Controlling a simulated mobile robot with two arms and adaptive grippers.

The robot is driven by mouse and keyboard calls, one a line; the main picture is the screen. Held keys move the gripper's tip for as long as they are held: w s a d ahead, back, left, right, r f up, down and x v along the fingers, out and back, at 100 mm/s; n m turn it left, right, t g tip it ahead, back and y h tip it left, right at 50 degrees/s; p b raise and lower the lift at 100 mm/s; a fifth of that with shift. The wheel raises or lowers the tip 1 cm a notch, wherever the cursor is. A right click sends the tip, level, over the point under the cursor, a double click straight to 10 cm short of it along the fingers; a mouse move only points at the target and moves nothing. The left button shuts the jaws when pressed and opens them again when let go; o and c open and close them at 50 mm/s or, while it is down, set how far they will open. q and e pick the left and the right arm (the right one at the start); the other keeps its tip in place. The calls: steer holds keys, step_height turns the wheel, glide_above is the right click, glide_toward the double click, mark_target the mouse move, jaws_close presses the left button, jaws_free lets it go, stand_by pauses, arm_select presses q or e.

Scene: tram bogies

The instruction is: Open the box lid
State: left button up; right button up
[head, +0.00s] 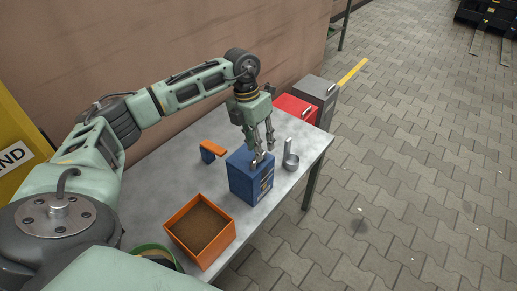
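A blue box (248,185) stands upright on the grey metal table (150,205), with a label on its right-hand side. Its blue top (240,160) looks closed. My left gripper (264,152) points down over the back right part of the box top. Its fingers are spread apart with nothing visible between them. The fingertips are at or just above the top; I cannot tell whether they touch it. They hide part of the lid's far edge. My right gripper is not in view.
An open orange box (178,215) with brown granular contents stands in front left of the blue box. A metal scoop (290,158) stands close on the right. Red (296,109) and grey (318,92) cases are beyond the table's far end.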

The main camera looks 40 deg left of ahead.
arm_select(q)
steer(key=shift+d+f, duration=0.15)
steer(key=shift+f, duration=0.45)
steer(key=shift+d+f, duration=0.15)
steer(key=shift+f, duration=0.45)
jaws_close()
